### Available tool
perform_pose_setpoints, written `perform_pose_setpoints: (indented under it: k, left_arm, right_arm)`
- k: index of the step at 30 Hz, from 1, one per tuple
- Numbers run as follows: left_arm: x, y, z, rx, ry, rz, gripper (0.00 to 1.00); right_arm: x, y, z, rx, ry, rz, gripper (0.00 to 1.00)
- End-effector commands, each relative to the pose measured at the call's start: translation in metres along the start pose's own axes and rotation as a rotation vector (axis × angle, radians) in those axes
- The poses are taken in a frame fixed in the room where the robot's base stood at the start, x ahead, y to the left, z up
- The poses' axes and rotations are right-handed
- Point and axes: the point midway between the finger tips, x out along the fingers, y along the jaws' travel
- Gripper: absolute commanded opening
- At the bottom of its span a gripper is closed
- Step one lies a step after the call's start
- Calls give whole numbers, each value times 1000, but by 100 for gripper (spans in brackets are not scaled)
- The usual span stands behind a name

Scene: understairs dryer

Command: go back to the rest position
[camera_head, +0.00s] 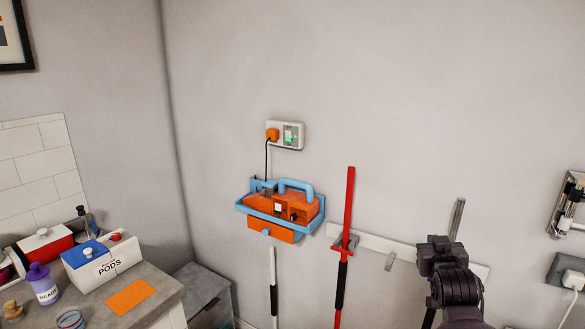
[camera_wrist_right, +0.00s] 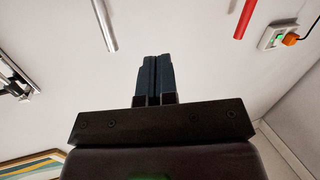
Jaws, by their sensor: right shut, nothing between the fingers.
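My right gripper (camera_wrist_right: 154,80) shows in the right wrist view with its two dark fingers pressed together and nothing between them. In the head view my dark right arm rises from the bottom edge at the right, in front of the wall rail. I cannot make out its fingertips there. My left gripper is in neither view.
An orange device in a blue holder (camera_head: 285,210) hangs on the wall below a socket (camera_head: 285,135). A red pole (camera_head: 350,200) hangs on the white rail (camera_head: 365,242). A counter at the left bears a pods box (camera_head: 105,260). The upper wall is clear.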

Motion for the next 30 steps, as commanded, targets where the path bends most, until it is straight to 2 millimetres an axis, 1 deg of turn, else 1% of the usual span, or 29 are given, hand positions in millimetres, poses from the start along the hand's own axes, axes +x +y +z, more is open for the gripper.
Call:
perform_pose_setpoints:
  k: [1, 8, 9, 11, 12, 14, 16, 19, 24, 27, 30]
  left_arm:
    - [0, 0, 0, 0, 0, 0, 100]
    - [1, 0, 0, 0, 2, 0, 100]
    - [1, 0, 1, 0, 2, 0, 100]
    - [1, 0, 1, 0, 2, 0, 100]
    - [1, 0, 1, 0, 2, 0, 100]
    - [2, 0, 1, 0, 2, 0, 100]
    - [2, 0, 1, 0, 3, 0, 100]
    - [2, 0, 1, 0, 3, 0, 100]
    - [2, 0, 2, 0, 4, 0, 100]
    - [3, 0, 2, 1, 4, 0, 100]
    - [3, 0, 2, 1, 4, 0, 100]
  right_arm:
    - [-13, -4, 19, -9, 7, -23, 0]
    - [-74, -25, 89, -16, 21, -132, 0]
    - [-86, -28, 103, -14, 12, -149, 0]
    - [-105, -32, 123, -12, -2, -172, 0]
    - [-118, -35, 136, -10, -16, -187, 0]
    - [-138, -38, 157, -6, -42, -208, 0]
    - [-162, -40, 182, -1, -80, -229, 0]
    - [-199, -42, 218, 2, -153, -253, 0]
    - [-261, -38, 276, -8, -290, -273, 0]
    - [-290, -32, 302, -14, -355, -272, 0]
    - [-308, -25, 317, -17, -397, -264, 0]
